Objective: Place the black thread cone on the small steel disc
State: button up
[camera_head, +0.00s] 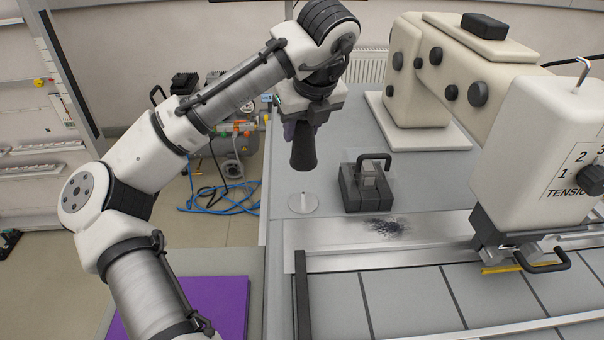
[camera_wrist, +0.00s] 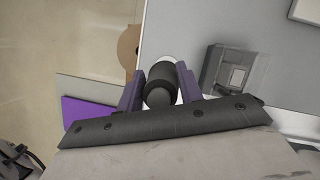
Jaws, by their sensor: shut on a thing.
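The black thread cone (camera_head: 303,150) hangs upright in my gripper (camera_head: 303,122), its wide end down. It is above the small steel disc (camera_head: 303,203) and apart from it, with a gap between them in the head view. The disc lies on the grey table near its left edge and has a thin upright pin at its middle. In the wrist view the cone (camera_wrist: 160,86) sits between the two purple-grey fingers of my gripper (camera_wrist: 160,88), which are shut on it. The disc is mostly hidden behind the cone there; a pale sliver beside it may be the disc.
A dark block with a clear cover and black handle (camera_head: 366,185) stands just right of the disc. A large cream sewing machine (camera_head: 530,130) fills the right. A dark lint patch (camera_head: 385,227) lies on the metal strip in front. A purple sheet (camera_head: 215,300) lies lower left.

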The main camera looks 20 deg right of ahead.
aim_at(309, 151)
notch_tip(309, 151, down, 11)
jog(key=shift+r+p, duration=0.1)
jog(key=shift+p, duration=0.5)
jog(key=shift+f, duration=0.2)
jog(key=o, duration=1)
jog(key=shift+o, duration=0.2)
jog(key=shift+r, duration=0.15)
jog(key=b+v, duration=0.1)
jog(key=v, duration=1.1)
jog(key=shift+b, duration=0.4)
